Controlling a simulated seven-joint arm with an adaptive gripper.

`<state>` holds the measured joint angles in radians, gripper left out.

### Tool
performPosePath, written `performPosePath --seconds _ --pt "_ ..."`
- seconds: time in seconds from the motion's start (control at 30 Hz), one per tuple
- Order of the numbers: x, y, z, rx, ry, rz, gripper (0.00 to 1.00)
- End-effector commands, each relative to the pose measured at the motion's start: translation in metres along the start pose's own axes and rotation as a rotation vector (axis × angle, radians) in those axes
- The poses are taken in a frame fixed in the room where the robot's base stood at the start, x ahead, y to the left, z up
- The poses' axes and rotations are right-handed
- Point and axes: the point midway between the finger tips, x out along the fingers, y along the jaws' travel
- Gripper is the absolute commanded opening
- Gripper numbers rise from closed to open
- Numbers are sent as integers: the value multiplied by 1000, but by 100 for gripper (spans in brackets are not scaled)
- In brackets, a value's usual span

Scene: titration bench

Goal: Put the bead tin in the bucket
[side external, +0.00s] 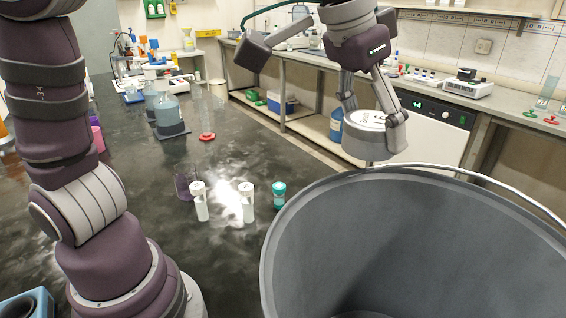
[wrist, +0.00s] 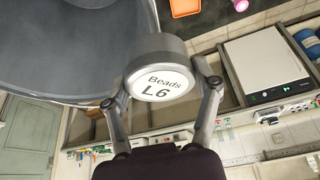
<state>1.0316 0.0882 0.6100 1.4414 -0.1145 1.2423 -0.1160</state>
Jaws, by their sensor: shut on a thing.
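The bead tin (side external: 366,138) is a short grey metal cylinder with a white round lid label. In the wrist view the tin (wrist: 155,58) reads "Beads L6". My gripper (side external: 372,128) is shut on the tin, one finger on each side, and holds it up in the air. In the wrist view the fingertips of my gripper (wrist: 160,90) flank it. The bucket (side external: 400,225) is large, grey and open-topped, at the front right. In the side view the tin shows just above the bucket's far rim. In the wrist view the bucket (wrist: 60,45) lies at the upper left, partly behind the tin.
On the dark bench (side external: 130,215) two white-capped vials (side external: 199,200) and a teal-capped vial (side external: 279,196) stand left of the bucket. A thin handle (side external: 470,172) runs along the bucket's far rim.

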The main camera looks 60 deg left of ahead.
Motion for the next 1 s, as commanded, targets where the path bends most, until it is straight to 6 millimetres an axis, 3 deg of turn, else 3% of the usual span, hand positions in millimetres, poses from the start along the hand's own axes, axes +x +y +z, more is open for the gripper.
performPosePath --seconds 0.23,0.43,0.6,0.73,0.87,1.0 --pt "19 51 2 -76 -3 -37 26" --pt "69 77 19 -352 -3 -157 26" --pt "117 82 45 -647 -4 -279 26" --pt "142 77 65 -830 -2 -352 26" --pt "160 73 77 -905 0 -384 26" --pt "191 73 91 -910 -1 -385 26"
